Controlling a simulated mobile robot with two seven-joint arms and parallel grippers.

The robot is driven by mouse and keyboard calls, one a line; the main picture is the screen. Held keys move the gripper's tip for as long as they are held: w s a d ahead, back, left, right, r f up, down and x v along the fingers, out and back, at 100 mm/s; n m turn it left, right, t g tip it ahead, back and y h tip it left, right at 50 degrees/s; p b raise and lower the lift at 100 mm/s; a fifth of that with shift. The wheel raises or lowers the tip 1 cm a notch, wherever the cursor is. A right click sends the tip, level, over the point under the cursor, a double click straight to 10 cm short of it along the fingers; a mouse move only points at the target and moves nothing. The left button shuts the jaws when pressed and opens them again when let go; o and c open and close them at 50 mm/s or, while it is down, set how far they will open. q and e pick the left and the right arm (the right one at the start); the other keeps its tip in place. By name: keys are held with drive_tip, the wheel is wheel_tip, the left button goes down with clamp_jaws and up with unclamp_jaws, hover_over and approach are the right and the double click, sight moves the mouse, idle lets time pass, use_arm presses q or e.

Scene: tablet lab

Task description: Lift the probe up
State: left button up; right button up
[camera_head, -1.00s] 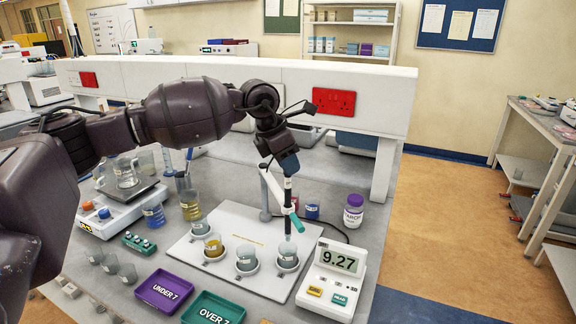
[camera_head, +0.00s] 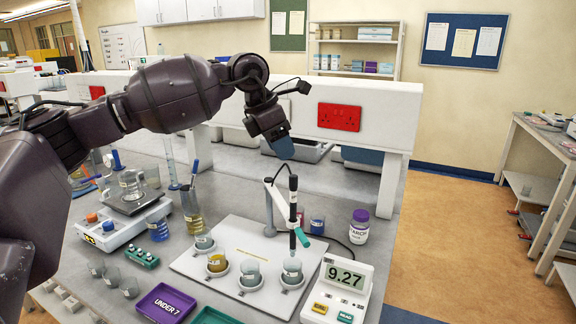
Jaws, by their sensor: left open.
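The probe (camera_head: 293,207) is a dark, slim upright stick on a jointed white holder arm with a green piece (camera_head: 305,239). The holder arm joins a grey post (camera_head: 269,212). The probe's lower end is over the rightmost beaker (camera_head: 292,274) on the white board; whether its tip dips into the liquid is too small to tell. My left gripper (camera_head: 285,150) is open and empty, above the probe's top with a visible gap. It points down, and its far finger is hidden. My right gripper is not in view.
A meter (camera_head: 335,290) reading 9.27 stands right of the board (camera_head: 246,237). Other beakers stand left of the probe. A purple-lidded jar (camera_head: 359,228) and a small blue cup (camera_head: 317,226) are behind right. A purple tray (camera_head: 165,303) lies in front.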

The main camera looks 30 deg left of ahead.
use_arm(q)
drive_tip(key=shift+v, duration=1.4)
